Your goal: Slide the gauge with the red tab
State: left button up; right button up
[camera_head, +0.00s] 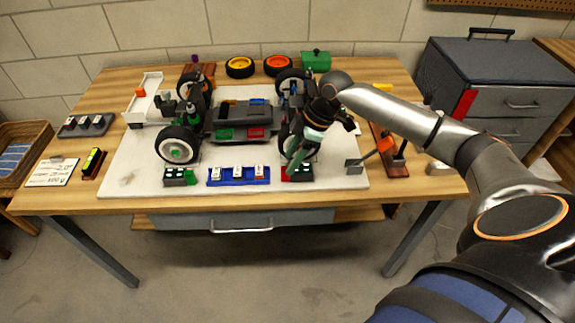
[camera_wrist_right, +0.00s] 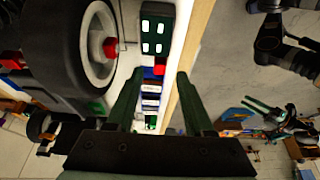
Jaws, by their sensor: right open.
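The gauge with the red tab (camera_head: 303,174) is a small dark green block with pale squares on top, at the front edge of the white board. In the right wrist view, the gauge (camera_wrist_right: 155,28) shows its pale squares, and its red tab (camera_wrist_right: 160,67) appears between my fingertips. My right gripper (camera_head: 291,174) reaches down over the gauge beside the car's front right wheel. In the wrist view, the right gripper (camera_wrist_right: 160,73) is open, with a finger either side of the tab's line. Contact cannot be told.
A blue rack (camera_head: 238,182) with white blocks and another green gauge (camera_head: 180,177) stand to the left along the board's front. The car (camera_head: 240,120) is close behind. A red-based stand (camera_head: 393,165) is to the right. Floor lies beyond the table's front edge.

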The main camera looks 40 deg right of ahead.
jog(key=shift+x, duration=1.45)
jog(key=shift+c, duration=0.2)
grip_shut()
